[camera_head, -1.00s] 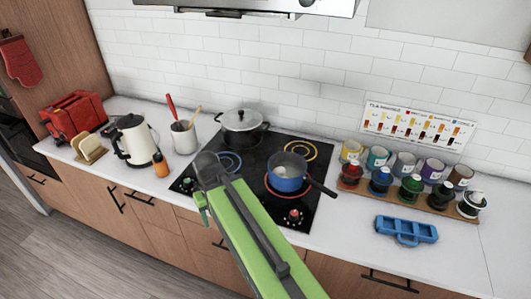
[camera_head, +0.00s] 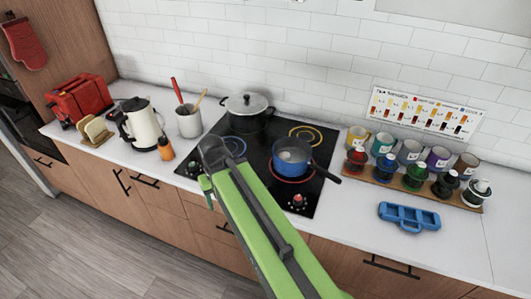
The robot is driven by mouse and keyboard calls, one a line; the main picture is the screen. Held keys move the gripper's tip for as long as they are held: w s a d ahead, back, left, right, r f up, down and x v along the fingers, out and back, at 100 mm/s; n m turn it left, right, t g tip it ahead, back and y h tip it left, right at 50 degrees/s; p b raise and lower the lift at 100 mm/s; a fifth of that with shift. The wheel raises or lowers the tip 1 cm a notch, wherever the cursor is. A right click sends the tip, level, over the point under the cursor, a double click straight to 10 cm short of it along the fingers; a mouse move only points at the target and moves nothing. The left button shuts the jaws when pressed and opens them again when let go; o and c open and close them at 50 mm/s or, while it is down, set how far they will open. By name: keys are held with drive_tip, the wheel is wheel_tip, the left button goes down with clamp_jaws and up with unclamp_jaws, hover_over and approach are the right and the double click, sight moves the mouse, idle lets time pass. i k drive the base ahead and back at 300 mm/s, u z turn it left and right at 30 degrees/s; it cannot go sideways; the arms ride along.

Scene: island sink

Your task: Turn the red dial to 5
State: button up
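The red dial (camera_head: 298,201) sits at the front right of the black cooktop (camera_head: 260,172), in front of the red-ringed burner. My green and grey arm (camera_head: 262,225) reaches from the bottom of the picture toward the cooktop's left front, left of the dial. Nothing of mine visibly touches the dial.
A blue pan (camera_head: 291,158) stands on the red-ringed burner, its handle pointing right. A lidded pot (camera_head: 248,112) stands behind. A kettle (camera_head: 141,125) and an orange bottle (camera_head: 165,149) stand left. A blue tray (camera_head: 409,216) lies right; the counter between it and the cooktop is clear.

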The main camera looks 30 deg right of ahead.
sight(298, 199)
drive_tip(key=z, duration=0.55)
drive_tip(key=k, duration=1.5)
drive_tip(key=u, duration=0.7)
drive_tip(key=i, duration=1)
drive_tip(key=u, duration=0.1)
